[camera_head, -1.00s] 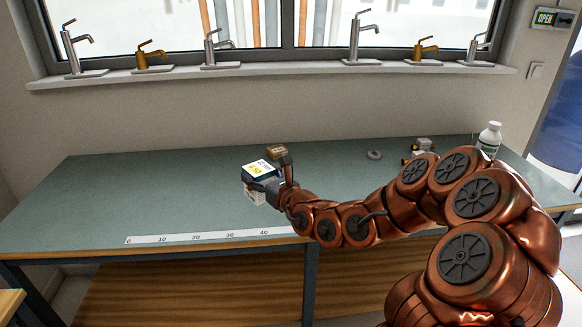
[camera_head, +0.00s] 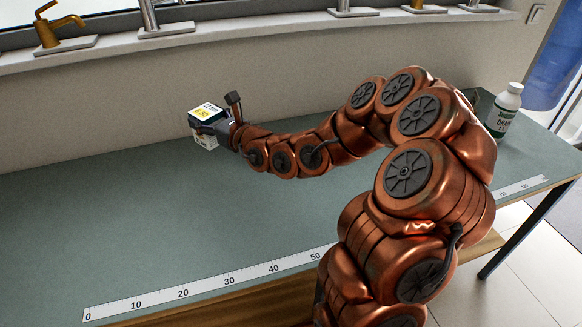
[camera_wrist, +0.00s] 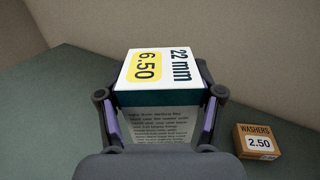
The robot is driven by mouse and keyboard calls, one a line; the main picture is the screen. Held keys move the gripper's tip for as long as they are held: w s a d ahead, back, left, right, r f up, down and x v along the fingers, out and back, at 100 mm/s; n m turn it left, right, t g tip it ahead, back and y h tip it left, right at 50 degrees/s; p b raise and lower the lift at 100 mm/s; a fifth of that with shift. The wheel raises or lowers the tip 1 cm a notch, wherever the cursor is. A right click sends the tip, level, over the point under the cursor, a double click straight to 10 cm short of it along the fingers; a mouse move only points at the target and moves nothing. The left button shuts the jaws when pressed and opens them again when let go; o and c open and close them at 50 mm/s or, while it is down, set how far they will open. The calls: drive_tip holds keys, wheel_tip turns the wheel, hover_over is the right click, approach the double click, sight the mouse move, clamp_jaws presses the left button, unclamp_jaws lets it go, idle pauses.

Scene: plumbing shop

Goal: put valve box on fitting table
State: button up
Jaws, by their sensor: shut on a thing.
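The valve box (camera_head: 205,122) is a small white and dark teal box with a yellow price patch. In the wrist view the valve box (camera_wrist: 158,70) shows "22 mm" and "6.50" on its top and small print on its near side. My gripper (camera_head: 214,130) is shut on it, with one finger on each side, as the wrist view of my gripper (camera_wrist: 160,108) shows. The green-grey table (camera_head: 150,230) with a printed ruler lies below; I cannot tell whether the box touches it. Whether this is the fitting table is not marked.
A small brown washers box (camera_wrist: 258,142) priced 2.50 sits right of the valve box in the wrist view. A white bottle (camera_head: 504,112) stands at the table's right end. A sill with taps (camera_head: 60,42) runs along the wall. The table's left front is clear.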

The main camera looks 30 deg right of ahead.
drive_tip(key=s+d+r+n+y+b, duration=0.1)
drive_tip(key=s+d+y+b, duration=0.3)
drive_tip(key=d, duration=0.7)
drive_tip(key=s+d+f+n+g+b, duration=0.2)
drive_tip(key=s+d+f, duration=0.75)
drive_tip(key=s, duration=0.35)
drive_tip(key=shift+w+d+f+p, duration=0.7)
drive_tip(key=shift+w+d, duration=0.6)
drive_tip(key=shift+w, duration=1.05)
drive_tip(key=shift+w+d+f+p, duration=0.65)
drive_tip(key=shift+w+d, duration=0.7)
drive_tip(key=shift+w, duration=1)
drive_tip(key=shift+w+d+f+p, duration=0.45)
drive_tip(key=shift+w+d+f, duration=0.65)
drive_tip(key=shift+w, duration=1.25)
drive_tip(key=shift+d, duration=0.2)
drive_tip(key=o, duration=1.4)
drive_tip(key=shift+o, duration=0.2)
drive_tip(key=shift+r, duration=0.1)
